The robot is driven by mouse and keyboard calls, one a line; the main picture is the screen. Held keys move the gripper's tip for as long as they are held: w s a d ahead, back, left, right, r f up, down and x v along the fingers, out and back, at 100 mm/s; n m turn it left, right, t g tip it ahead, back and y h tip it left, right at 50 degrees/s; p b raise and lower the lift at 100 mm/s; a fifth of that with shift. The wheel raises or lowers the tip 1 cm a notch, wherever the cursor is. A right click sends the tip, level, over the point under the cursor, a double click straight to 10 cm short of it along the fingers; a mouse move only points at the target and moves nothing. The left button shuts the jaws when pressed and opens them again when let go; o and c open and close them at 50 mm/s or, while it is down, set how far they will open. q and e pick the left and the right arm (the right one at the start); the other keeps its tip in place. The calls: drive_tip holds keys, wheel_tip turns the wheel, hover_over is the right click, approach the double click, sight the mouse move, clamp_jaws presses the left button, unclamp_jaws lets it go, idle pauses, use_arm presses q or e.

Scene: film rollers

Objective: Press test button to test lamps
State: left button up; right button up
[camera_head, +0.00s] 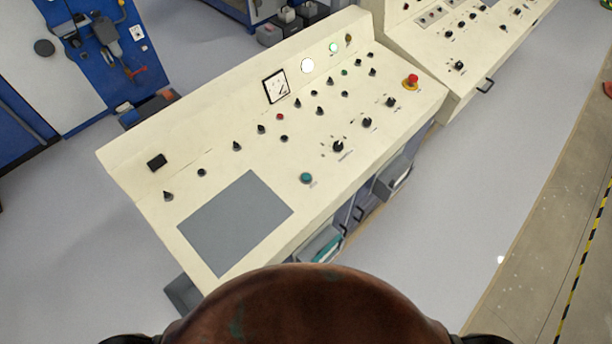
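A cream control console (225,170) stands in front of me, seen from above and tilted in the picture. On the raised back panel are a white lamp (307,65) that looks lit, a green lamp (333,47), a dark amber lamp (348,37) and a square dial gauge (276,86). I cannot tell which button is the test button. Neither gripper shows.
A grey flat plate (235,222) lies on the console's left part. A second console (470,45) adjoins at the upper right. A blue tool board (115,50) stands at the upper left. Open grey floor (470,190) lies right of the console.

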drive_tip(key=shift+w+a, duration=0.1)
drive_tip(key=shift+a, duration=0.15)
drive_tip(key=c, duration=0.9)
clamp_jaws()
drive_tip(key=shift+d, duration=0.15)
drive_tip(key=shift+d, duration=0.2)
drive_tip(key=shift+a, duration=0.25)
